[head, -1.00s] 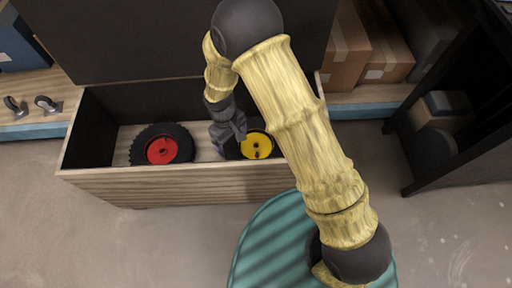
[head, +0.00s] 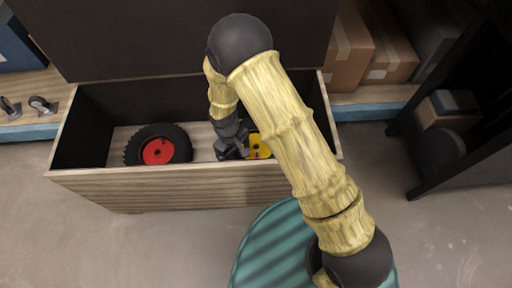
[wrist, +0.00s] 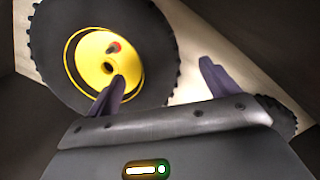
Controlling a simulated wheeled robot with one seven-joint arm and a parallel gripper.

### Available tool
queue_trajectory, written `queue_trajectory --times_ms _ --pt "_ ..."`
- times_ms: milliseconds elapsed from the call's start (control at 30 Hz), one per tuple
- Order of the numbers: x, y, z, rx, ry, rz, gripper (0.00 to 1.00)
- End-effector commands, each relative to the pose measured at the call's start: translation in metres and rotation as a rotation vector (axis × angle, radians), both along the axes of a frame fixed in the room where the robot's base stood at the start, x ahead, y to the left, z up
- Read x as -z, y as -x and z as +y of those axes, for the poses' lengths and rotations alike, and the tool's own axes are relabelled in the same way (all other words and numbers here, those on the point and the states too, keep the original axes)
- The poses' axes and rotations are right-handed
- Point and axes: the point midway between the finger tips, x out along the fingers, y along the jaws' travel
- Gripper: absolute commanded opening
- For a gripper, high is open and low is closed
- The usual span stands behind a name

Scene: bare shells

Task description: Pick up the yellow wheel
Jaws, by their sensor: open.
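The yellow wheel (head: 257,146) has a yellow hub and a black tyre and lies in the wooden box. My arm partly hides it in the head view. In the wrist view the yellow wheel (wrist: 108,50) fills the upper left. My gripper (wrist: 163,85) is open and empty of any wheel. One finger overlaps the lower edge of the yellow hub in that view; the other is to the right, beyond the tyre's rim. I cannot tell whether a finger touches the wheel. In the head view my gripper (head: 236,147) is inside the box, at the wheel's left side.
A wheel with a red hub (head: 158,151) lies in the box's left part. The box (head: 200,190) has wooden walls and a dark raised lid (head: 180,40). Cardboard boxes (head: 390,55) sit behind right; a dark shelf (head: 450,120) stands at right.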

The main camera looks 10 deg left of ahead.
Motion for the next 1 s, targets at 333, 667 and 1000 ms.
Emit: queue_trajectory --times_ms 333,667,1000 --pt "0.045 -0.002 -0.004 0.000 0.001 0.001 0.87" --pt "0.045 -0.002 -0.005 0.000 0.001 -0.001 0.87" --pt "0.045 -0.002 -0.004 0.000 0.001 -0.001 0.75"
